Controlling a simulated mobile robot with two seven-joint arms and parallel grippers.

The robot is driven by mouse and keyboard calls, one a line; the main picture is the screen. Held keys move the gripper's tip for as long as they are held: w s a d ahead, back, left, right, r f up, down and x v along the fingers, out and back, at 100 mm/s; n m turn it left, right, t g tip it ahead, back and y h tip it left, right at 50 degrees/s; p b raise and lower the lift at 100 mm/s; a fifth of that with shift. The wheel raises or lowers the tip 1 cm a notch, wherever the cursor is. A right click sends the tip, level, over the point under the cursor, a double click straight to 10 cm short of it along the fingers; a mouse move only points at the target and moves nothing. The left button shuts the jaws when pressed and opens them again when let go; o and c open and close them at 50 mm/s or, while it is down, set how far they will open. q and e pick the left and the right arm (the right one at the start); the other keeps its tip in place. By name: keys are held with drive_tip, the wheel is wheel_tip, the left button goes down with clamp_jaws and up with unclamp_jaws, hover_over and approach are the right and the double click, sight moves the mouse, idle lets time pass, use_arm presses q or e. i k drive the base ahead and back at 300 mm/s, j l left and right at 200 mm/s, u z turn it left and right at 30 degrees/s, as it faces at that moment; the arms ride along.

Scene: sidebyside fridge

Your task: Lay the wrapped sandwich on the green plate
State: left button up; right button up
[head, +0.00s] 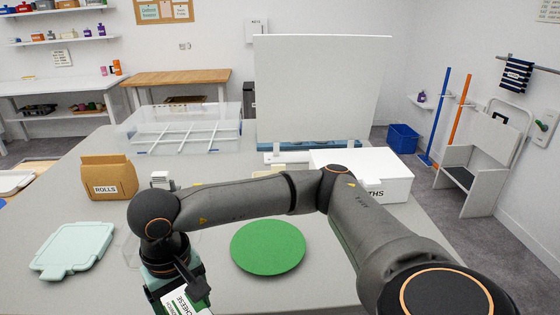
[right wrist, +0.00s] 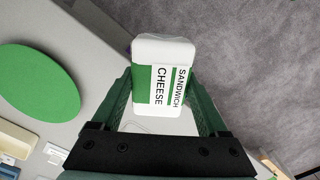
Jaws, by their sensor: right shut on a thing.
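The wrapped sandwich is a white block with a green band and a "CHEESE SANDWICH" label; it shows in the right wrist view (right wrist: 150,50) and at the bottom of the head view (head: 174,303). My right gripper (head: 182,290) is shut on it, with one green finger on each side in the right wrist view (right wrist: 162,85). The green plate (head: 268,246) is a flat round disc on the grey table, to the right of the gripper in the head view. The plate (right wrist: 38,82) is bare and apart from the sandwich. My left gripper is not in view.
A pale mint board (head: 75,250) lies at the left, with a brown "ROLLS" bag (head: 108,178) behind it. A clear divided bin (head: 185,130) stands at the back. A white box (head: 385,178) and an upright white panel (head: 320,90) stand behind my right arm.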

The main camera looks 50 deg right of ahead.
sight(268, 246)
drive_tip(key=z, duration=0.8)
drive_tip(key=i+j+z, duration=0.2)
drive_tip(key=j+z, duration=0.2)
drive_tip(key=i+j, duration=0.2)
drive_tip(key=j, duration=0.2)
